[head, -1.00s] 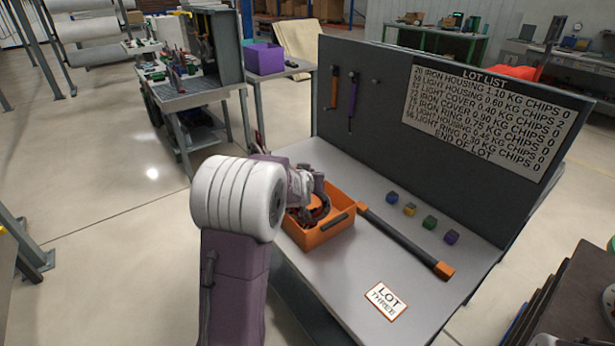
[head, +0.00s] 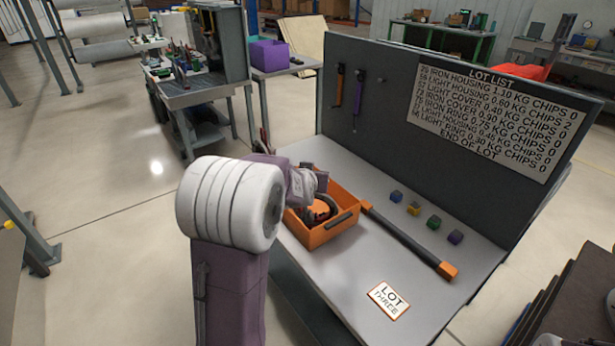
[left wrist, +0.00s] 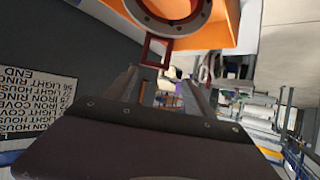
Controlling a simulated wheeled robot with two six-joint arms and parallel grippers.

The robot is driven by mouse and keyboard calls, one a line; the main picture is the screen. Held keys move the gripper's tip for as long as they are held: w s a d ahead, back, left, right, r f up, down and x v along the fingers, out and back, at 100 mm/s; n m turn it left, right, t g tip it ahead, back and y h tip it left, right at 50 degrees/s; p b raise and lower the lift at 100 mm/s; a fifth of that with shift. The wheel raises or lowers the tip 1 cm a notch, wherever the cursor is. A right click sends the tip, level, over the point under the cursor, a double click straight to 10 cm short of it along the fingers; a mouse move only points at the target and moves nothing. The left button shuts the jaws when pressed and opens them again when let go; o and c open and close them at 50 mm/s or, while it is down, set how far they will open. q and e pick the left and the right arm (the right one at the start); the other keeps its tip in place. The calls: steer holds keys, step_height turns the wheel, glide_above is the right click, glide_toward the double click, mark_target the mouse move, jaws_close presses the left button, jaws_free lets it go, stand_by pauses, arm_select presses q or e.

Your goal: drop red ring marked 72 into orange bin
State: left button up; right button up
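The orange bin (head: 312,238) stands on the grey workbench, and its orange wall also shows at the top of the left wrist view (left wrist: 232,25). A dark ring-shaped part (head: 332,207) with an orange-looking middle is inside the bin. In the left wrist view it appears as a dark red ring (left wrist: 157,20) with a square loop; its number cannot be read. My left gripper (head: 318,178) is over the bin's far left side. Its two fingers (left wrist: 160,84) are apart, with the loop just beyond the tips and nothing visibly clamped.
A grey bar with orange ends (head: 405,240) lies right of the bin. Several small coloured blocks (head: 414,209) and a LOT THREE card (head: 388,300) are on the bench. A grey panel with a lot list (head: 490,120) and hanging tools (head: 338,88) rises behind.

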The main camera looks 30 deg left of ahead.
arm_select(q)
steer(key=p+v, duration=0.1)
steer(key=v, duration=0.8)
steer(key=shift+p, duration=0.4)
steer(key=s+d+f+m+g+h, duration=0.2)
steer(key=s+d+f+g+h, duration=0.25)
steer(key=d+f, duration=0.5)
steer(key=s+d+f+m+g, duration=0.1)
steer(key=s+d+f+g, duration=0.1)
steer(key=s, duration=0.5)
steer(key=s+d+f+m+g+p, duration=0.1)
steer(key=s+d+f+g, duration=0.2)
steer(key=s+f, duration=0.2)
steer(key=shift+s+d+f, duration=0.2)
steer(key=shift+s, duration=0.75)
